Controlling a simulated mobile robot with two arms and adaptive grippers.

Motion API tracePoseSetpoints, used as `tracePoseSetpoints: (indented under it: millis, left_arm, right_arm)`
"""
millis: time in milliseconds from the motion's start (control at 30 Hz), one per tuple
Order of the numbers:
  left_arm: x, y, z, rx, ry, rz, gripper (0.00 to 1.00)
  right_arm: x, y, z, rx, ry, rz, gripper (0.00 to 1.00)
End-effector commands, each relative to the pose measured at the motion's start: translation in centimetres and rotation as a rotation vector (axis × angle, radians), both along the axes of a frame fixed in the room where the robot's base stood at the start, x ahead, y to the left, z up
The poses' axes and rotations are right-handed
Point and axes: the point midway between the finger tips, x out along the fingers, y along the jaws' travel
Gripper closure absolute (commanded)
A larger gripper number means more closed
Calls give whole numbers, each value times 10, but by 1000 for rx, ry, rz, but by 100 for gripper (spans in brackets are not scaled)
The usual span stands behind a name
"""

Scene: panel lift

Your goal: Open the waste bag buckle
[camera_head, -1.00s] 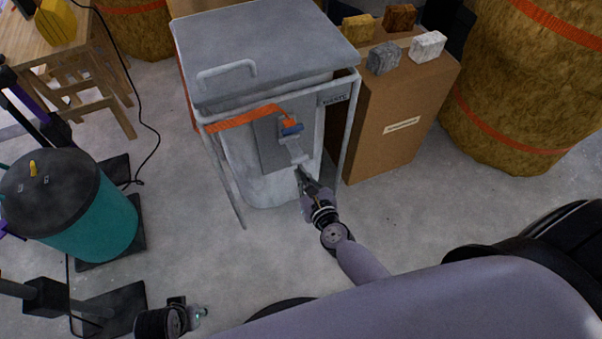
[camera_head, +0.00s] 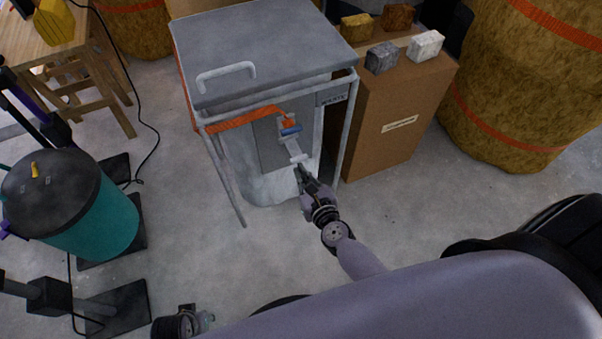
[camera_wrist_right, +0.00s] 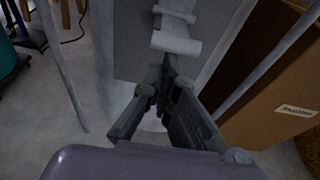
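The waste bag holder (camera_head: 262,58) is a grey-lidded metal frame with a pale bag (camera_head: 268,187) inside, standing in front of me. An orange strap (camera_head: 237,119) runs along its front to the buckle (camera_head: 290,131), which has a blue part and a pale lever (camera_head: 297,153) pointing down. The lever's end also shows in the right wrist view (camera_wrist_right: 177,44). My right gripper (camera_head: 302,172) points up at the lever from just below. Its fingers (camera_wrist_right: 161,70) look parted by a narrow gap, with nothing seen between them.
A cardboard box (camera_head: 388,128) with several small blocks on top stands close to the right of the holder. A teal drum (camera_head: 101,222) stands at left. A dark round object (camera_head: 178,325) at the bottom edge is unclear. Concrete floor lies open between drum and holder.

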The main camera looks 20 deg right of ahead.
Motion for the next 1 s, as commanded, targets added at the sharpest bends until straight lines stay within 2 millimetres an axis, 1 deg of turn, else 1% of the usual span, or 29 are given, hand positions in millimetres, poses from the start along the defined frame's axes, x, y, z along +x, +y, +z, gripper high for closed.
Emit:
tracePoseSetpoints:
  millis: [33,233,333,467,700,800,900,1000]
  left_arm:
    - [0,0,1,0,0,0,60]
    - [0,-1,1,-1,0,0,60]
    - [0,-1,1,-1,0,0,60]
    - [0,-1,1,-1,0,0,60]
    - [0,0,1,-1,0,0,60]
    - [0,0,1,-1,0,0,60]
    - [0,0,1,0,0,0,60]
    - [0,0,1,0,0,0,60]
  right_arm:
    - [5,-1,10,-1,-20,-6,100]
    - [5,-1,11,-2,-21,-6,100]
    - [-3,-2,12,-2,-19,-7,100]
    - [-24,-2,14,-2,-12,-4,100]
    - [-76,-4,21,-3,-1,1,100]
    - [-93,-4,25,-2,1,1,100]
    - [-105,-4,27,-1,2,0,100]
    - [-112,-4,29,-1,2,1,100]
